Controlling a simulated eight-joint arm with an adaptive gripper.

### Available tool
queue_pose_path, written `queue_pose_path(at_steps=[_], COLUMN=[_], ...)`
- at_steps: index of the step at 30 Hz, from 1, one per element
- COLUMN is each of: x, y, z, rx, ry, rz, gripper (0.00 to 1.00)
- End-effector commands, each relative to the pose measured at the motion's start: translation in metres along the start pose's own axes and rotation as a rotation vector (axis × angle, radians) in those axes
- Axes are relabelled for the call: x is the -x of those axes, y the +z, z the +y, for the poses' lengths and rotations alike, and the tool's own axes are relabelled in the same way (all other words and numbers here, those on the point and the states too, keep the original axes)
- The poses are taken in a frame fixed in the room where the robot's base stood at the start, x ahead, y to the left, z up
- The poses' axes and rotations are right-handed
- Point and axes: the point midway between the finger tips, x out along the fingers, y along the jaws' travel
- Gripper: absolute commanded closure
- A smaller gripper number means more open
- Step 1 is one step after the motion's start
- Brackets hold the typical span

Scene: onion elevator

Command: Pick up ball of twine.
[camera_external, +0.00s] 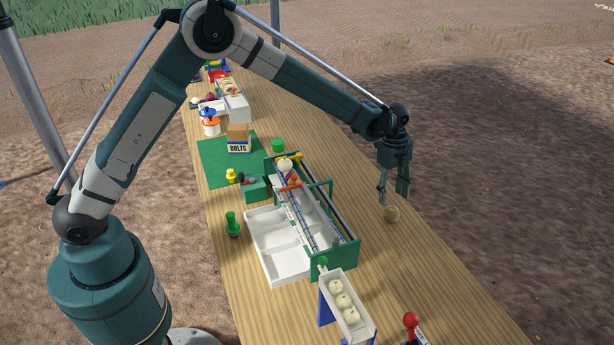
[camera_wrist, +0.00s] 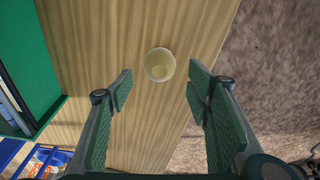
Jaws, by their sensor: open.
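A small tan, rounded thing (camera_external: 392,214), which I take to be the ball of twine, sits on the wooden table near its right edge. In the wrist view the ball of twine (camera_wrist: 159,65) is pale yellow with a round, ring-like top. It lies between and just beyond my fingertips. My gripper (camera_external: 393,197) points down over it, open and empty. In the wrist view my gripper (camera_wrist: 158,88) has its two green-padded fingers spread apart, one to each side of the twine. I see no contact.
A green-framed elevator (camera_external: 334,262) with a white divided tray (camera_external: 262,225) stands left of the twine. A white trough with pale onions (camera_external: 343,303) is in front. A bolts box (camera_external: 238,142) stands on a green mat farther back. Bare table surrounds the twine; the edge is close.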

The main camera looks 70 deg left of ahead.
Motion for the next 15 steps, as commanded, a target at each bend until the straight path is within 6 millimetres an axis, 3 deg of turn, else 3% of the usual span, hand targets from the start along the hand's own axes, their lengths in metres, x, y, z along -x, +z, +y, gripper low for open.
queue_pose_path(at_steps=[15], x=[-0.0073], y=[0.0], z=[-0.0012], rx=[-0.005], ry=[0.001], rz=[0.0], gripper=[0.51])
